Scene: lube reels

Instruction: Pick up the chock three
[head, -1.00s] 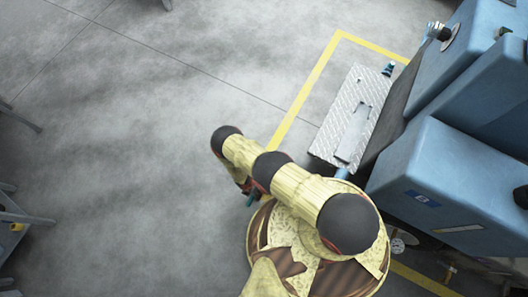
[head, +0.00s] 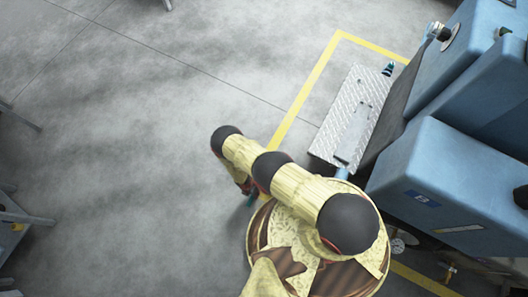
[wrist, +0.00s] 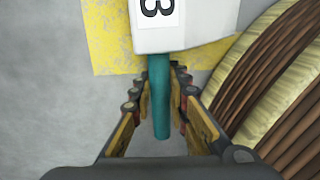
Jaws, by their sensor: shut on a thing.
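The chock three (wrist: 200,24) is in the wrist view at the top, a pale block with a white label bearing a "3". A teal handle (wrist: 159,105) sticks out from it toward my palm. My gripper (wrist: 162,82) has its fingers on both sides of this handle and is shut on it. In the head view my gripper (head: 245,188) is mostly hidden under my arm, and a bit of the teal handle (head: 250,201) shows below. The chock's body is hidden there. I cannot tell whether the chock touches the floor.
A yellow floor line (head: 305,92) runs beside my arm. A metal tread plate (head: 342,112) and large blue tanks (head: 440,185) stand close on the right. Grey stands (head: 15,215) are at the left edge. The floor between is open.

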